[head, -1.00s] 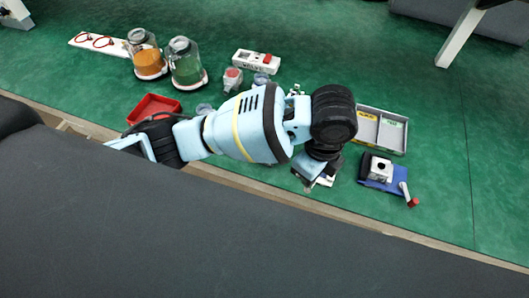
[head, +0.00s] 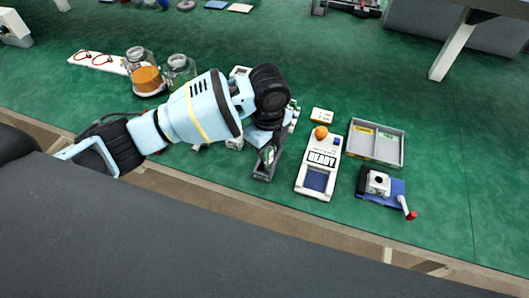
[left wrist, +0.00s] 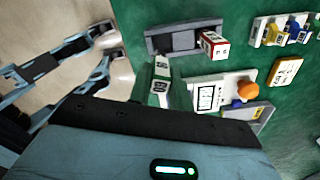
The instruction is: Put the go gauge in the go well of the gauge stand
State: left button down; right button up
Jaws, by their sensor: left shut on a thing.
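My left gripper (head: 266,150) is shut on the go gauge, a white and green block marked GO (left wrist: 160,82). In the head view the gauge (head: 267,155) shows small below the wrist. The grey gauge stand (left wrist: 182,41) lies just beyond the gauge in the left wrist view, and its dark end (head: 262,173) shows under the gripper in the head view. A red and white gauge (left wrist: 213,44) stands at the right end of the stand. The held gauge appears near the stand's left part; I cannot tell its height above the well. My right gripper is not in view.
A white tester reading READY (head: 320,165) with an orange knob (head: 321,132) stands right of the stand. Beyond it are a grey divided tray (head: 376,143) and a blue-based crank device (head: 383,185). Glass jars (head: 148,78) stand left. Green table at far right is clear.

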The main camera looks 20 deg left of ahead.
pick_arm(q)
jog(key=shift+w+a, duration=0.15)
jog(key=f, duration=0.1)
jog(key=a+f, duration=0.1)
jog(key=shift+w+f, duration=0.2)
jog(key=shift+f, duration=0.15)
jog(key=shift+d+f, duration=0.15)
jog(key=shift+f, duration=0.3)
jog(key=shift+f, duration=0.2)
jog(key=c, duration=1.3)
grip_release()
jog(key=shift+r, duration=0.15)
notch_tip(320, 180, up, 12)
jog(key=shift+r+p, duration=0.1)
jog(key=shift+p, duration=0.35)
